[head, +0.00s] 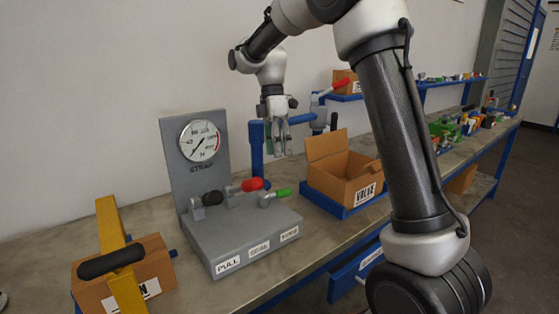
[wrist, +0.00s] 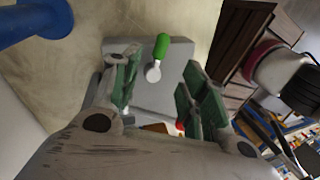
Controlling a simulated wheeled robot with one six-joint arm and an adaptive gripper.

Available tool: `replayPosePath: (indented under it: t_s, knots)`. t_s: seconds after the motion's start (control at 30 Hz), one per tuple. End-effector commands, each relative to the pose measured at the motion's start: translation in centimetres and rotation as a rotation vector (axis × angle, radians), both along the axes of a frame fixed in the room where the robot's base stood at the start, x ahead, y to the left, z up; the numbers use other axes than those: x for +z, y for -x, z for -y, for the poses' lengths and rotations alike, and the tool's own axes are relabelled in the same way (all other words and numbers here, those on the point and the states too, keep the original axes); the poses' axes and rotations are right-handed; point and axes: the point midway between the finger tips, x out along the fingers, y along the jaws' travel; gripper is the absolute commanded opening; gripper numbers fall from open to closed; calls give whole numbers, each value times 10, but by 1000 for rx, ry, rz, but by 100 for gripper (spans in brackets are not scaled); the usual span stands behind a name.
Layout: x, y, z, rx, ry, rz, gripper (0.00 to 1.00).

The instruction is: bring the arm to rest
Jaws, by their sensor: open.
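My gripper (head: 278,150) hangs down above the back of the bench, near a blue post (head: 257,150), with my arm bent over from the right. In the wrist view my gripper (wrist: 160,85) has its green-lined fingers spread apart, with nothing held between them. Beyond the fingers lies the grey panel (wrist: 175,60) with a green-handled lever (wrist: 161,46). In the head view the grey panel (head: 245,235) carries a round gauge (head: 200,141), a black knob, a red-handled lever (head: 251,185) and a green-handled lever (head: 275,195).
An open cardboard box (head: 340,180) sits in a blue tray (head: 338,208) right of the panel. A smaller box (head: 150,275) with a yellow bar and black handle stands at the front left. A blue shelf (head: 440,84) with small parts runs along the wall.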

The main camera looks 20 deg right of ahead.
Motion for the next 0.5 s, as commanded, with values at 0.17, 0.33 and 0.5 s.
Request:
replayPosePath:
  t_s: [0.17, 0.33, 0.5]
  knots:
    - [2, -1, 0, 0, 0, 0, 44]
    - [2, 0, 0, 0, 0, 0, 44]
    - [2, 0, 0, -21, 6, 0, 44]
